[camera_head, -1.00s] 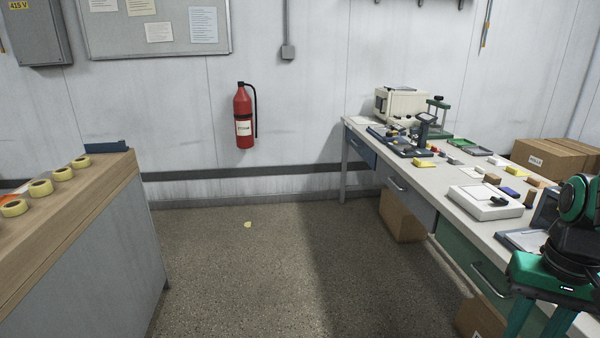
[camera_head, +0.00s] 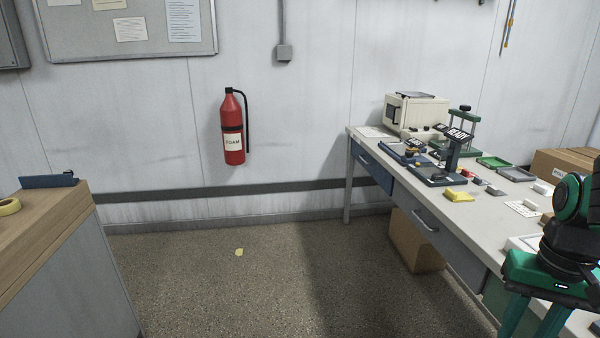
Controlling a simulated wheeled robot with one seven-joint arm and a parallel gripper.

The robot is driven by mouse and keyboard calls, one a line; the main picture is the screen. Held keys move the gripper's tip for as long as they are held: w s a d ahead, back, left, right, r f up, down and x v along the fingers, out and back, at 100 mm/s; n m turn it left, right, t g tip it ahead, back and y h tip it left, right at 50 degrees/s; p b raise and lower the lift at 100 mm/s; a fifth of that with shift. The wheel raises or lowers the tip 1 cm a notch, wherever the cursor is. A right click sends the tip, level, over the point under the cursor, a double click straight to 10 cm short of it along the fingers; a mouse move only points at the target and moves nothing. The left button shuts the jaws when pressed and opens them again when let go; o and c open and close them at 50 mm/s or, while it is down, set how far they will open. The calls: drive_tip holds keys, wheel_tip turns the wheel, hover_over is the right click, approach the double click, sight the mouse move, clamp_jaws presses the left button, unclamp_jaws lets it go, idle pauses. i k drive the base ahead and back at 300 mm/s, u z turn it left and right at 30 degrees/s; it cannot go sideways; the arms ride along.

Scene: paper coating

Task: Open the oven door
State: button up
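A small cream oven (camera_head: 416,114) stands at the far end of the right-hand workbench (camera_head: 480,220), against the back wall. Its dark-windowed front (camera_head: 391,113) faces left and looks shut, though it is too small to be sure. My green and black arm shows at the lower right edge, well short of the oven. My gripper is not in view.
A wooden-topped cabinet (camera_head: 108,265) stands at the left. The speckled floor (camera_head: 260,290) between it and the bench is open. A red fire extinguisher (camera_head: 233,128) hangs on the wall. A cardboard box (camera_head: 415,240) is underneath.

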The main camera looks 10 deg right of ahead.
sight(391, 110)
drive_tip(key=i, duration=2.85)
drive_tip(key=z, duration=0.95)
drive_tip(key=k, duration=0.65)
drive_tip(key=u, duration=0.5)
drive_tip(key=i, duration=1.15)
drive_tip(key=z, duration=0.1)
